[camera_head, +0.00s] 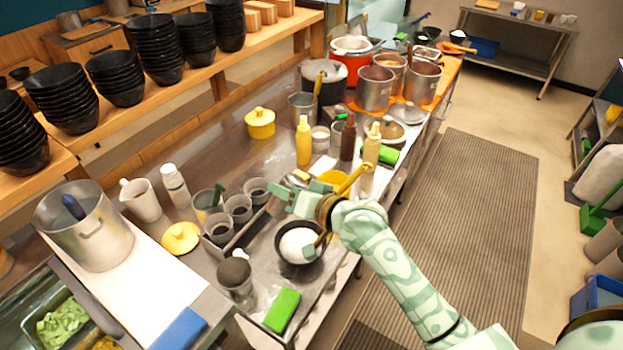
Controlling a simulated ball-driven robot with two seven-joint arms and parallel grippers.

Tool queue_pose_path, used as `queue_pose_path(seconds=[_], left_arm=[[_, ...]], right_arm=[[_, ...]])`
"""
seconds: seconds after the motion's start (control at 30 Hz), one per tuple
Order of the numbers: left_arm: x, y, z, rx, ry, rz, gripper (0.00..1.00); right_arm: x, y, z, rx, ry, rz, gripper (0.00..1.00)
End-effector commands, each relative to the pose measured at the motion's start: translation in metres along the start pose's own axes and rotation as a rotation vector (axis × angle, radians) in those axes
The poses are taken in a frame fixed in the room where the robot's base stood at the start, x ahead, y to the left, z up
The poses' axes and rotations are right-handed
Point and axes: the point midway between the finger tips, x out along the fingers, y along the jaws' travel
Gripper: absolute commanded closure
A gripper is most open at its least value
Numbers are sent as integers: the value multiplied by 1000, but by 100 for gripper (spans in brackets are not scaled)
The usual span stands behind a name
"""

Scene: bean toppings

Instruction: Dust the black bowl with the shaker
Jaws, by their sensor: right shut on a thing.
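The black bowl (284,260) stands on the steel counter with a smooth white filling inside. My right gripper (292,195) reaches in from the lower right, just above and behind the bowl in the picture. It is shut on a small metallic thing, apparently the shaker (290,181), which looks tilted and is partly hidden by the fingers. I cannot see any powder falling. The arm and hand cover the bowl's upper right edge. My left gripper is not in view.
Left of the bowl are a rack of dark-filled cups (239,208) and a lidded glass (236,281). A green sponge (282,309) lies in front. Sauce bottles (303,143) stand behind. A large metal pot (86,228) stands at left, below shelved stacks of black bowls.

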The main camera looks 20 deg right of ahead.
Motion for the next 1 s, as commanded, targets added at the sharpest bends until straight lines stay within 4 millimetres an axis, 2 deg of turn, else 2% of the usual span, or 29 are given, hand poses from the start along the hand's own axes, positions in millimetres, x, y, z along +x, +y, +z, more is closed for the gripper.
queue_pose_path(seconds=[0.03,0.13,0.2,0.3,0.43,0.57,1.0], left_arm=[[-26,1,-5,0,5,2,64],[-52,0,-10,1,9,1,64],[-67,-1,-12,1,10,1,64],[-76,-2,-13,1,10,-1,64],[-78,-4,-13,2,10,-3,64],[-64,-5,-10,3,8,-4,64],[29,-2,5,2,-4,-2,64]], right_arm=[[4,-9,-9,15,-6,-8,56],[16,-7,-7,67,1,-16,56],[23,2,-4,112,24,-6,56],[28,19,-1,175,71,18,56],[30,36,2,229,118,41,56],[32,43,8,280,135,29,56],[47,50,40,675,158,-148,56]])
